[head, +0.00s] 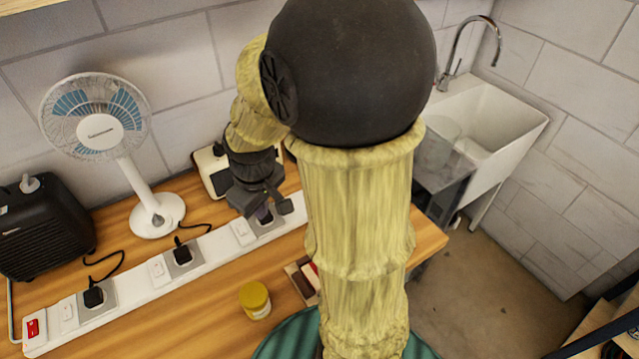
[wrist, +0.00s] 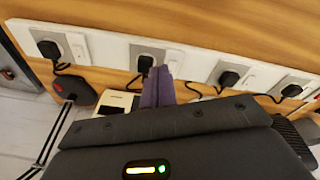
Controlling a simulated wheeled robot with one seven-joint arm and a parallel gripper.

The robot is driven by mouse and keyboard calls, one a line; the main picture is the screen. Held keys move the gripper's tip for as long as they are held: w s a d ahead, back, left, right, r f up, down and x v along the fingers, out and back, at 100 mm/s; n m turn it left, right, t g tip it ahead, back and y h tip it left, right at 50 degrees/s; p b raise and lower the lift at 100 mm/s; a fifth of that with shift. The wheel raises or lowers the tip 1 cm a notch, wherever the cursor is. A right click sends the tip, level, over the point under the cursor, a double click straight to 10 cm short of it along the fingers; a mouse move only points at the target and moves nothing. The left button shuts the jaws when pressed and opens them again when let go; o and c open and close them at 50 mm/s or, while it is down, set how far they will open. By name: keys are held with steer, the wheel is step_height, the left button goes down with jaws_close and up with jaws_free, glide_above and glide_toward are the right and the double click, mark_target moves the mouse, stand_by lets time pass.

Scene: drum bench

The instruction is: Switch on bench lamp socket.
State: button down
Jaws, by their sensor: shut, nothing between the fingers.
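The long white power strip (head: 140,280) crosses the bench diagonally, with black plugs and white rocker switches. My gripper (head: 265,212) is shut and empty at the strip's right visible part. In the wrist view its purple fingertips (wrist: 160,72) lie between a black plug (wrist: 145,63) and its white switch (wrist: 174,58). I cannot tell whether they touch the switch. That switch also shows in the head view (head: 243,231), left of the fingers. Another plug (wrist: 50,48) and switch (wrist: 77,45) show at left in the wrist view; my arm hides them in the head view. Neither the lamp's socket nor any rocker position is clear.
A white fan (head: 100,130) and a black appliance (head: 40,225) stand behind the strip at left. A cream box (head: 210,172) is behind my gripper. A yellow-lidded jar (head: 255,300) stands in front. The red switch (head: 33,328) is at the left end.

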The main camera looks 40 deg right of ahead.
steer(key=w+d+r+n+g+p, duration=0.1)
steer(key=w+d+r+n, duration=0.3)
steer(key=d, duration=0.5)
steer(key=w+d+r+n+g+p, duration=0.2)
steer(key=w+d+r+n, duration=0.3)
steer(key=d+r+n, duration=0.3)
steer(key=shift+d+r+n+p, duration=0.4)
steer(key=shift+d+n, duration=0.3)
steer(key=shift+d, duration=0.45)
steer(key=shift+f, duration=0.15)
steer(key=s+f, duration=0.1)
steer(key=f, duration=0.7)
steer(key=s+f+p, duration=0.1)
steer(key=f, duration=0.7)
steer(key=f+p, duration=0.1)
steer(key=f, duration=0.6)
steer(key=shift+s+f, duration=0.4)
steer(key=shift+s, duration=0.15)
steer(key=shift+a+f+p, duration=0.1)
steer(key=shift+f+p, duration=0.05)
steer(key=shift+p, duration=0.15)
